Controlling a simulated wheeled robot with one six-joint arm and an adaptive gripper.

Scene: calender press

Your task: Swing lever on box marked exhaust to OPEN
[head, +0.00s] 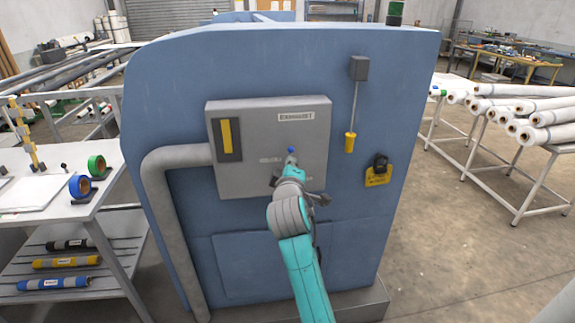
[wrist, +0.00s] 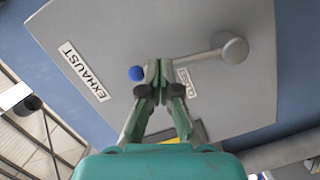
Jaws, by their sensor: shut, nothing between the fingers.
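The grey exhaust box (head: 255,185) is mounted on the blue machine, with an EXHAUST label (head: 296,117) at its upper right. The label also shows in the wrist view (wrist: 85,72). In the wrist view the lever (wrist: 202,57) runs left from its round hub (wrist: 235,48) to a blue knob (wrist: 136,73). The blue knob also shows in the head view (head: 291,150). My gripper (wrist: 153,68) is shut and empty, its fingertips over the lever just beside the knob. I cannot tell if they touch it. A small partly hidden label (wrist: 188,84) lies by the lever; its word is unclear.
A yellow strip in a dark slot (head: 227,135) is at the box's upper left. A yellow-handled pull (head: 350,142) and a padlock on a yellow tag (head: 378,168) are on the panel at right. A grey pipe (head: 160,220) runs down the left side.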

